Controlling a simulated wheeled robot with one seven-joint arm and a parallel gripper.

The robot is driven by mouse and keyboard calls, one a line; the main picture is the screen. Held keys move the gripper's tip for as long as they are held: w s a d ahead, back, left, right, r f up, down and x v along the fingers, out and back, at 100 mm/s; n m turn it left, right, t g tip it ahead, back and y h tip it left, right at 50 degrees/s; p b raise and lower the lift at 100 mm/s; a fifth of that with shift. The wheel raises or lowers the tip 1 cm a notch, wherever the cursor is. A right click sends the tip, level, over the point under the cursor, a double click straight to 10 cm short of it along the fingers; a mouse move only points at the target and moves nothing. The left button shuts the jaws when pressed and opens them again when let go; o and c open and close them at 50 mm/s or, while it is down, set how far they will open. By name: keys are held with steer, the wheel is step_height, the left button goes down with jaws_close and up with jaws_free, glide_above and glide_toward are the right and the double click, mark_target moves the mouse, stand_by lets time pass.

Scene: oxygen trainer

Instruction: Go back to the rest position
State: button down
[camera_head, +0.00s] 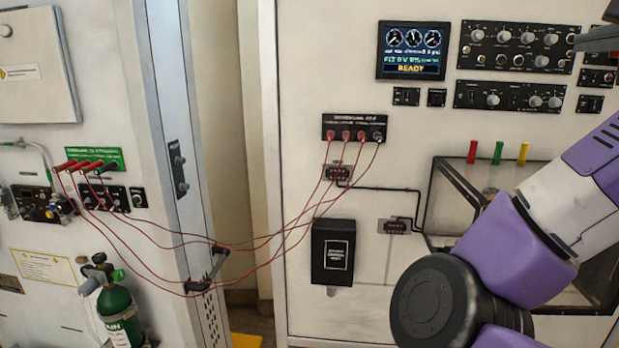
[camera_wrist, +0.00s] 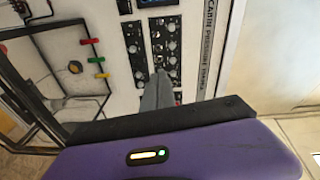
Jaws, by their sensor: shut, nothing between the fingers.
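My gripper (camera_wrist: 157,92) shows in the wrist view as grey fingers pressed together, with nothing between them. It points at the panel with rows of knobs (camera_wrist: 160,45), which appears rotated in this view. How far the fingertips are from the panel I cannot tell. In the head view my purple and white arm is folded across the lower right. A dark grey part at the top right edge of the head view (camera_head: 598,40) looks like the end of my gripper, in front of the knob panel (camera_head: 515,47). The rest of it is out of frame.
A screen (camera_head: 412,50) reads READY. Red cables (camera_head: 240,245) run from the left cabinet to a jack panel (camera_head: 355,128). A black box (camera_head: 333,252) hangs below. A green cylinder (camera_head: 118,312) stands lower left. A framed case (camera_head: 455,200) with colored handles is behind my arm.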

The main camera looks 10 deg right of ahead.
steer(key=s+a+f+n+t+y, duration=0.1)
steer(key=s+a+f+n+t, duration=0.1)
steer(key=a+f+n, duration=0.6)
steer(key=s+a+f+n+t+y, duration=0.1)
steer(key=a+f+n+t, duration=0.25)
steer(key=f, duration=0.85)
steer(key=s+a+f+n+t+y, duration=0.1)
steer(key=s+a+f+n, duration=0.1)
steer(key=a+f+n, duration=0.6)
steer(key=s+a+f+g+y+b, duration=0.1)
steer(key=s+a+f+g, duration=0.2)
steer(key=s+f, duration=1.1)
steer(key=s+a+f+n+g+y, duration=0.1)
steer(key=s+f+g, duration=0.4)
steer(key=s+f, duration=1)
steer(key=shift+s+a+f+y+b, duration=0.25)
steer(key=shift+s+a+y+b, duration=0.15)
steer(key=shift+s+a+y, duration=0.55)
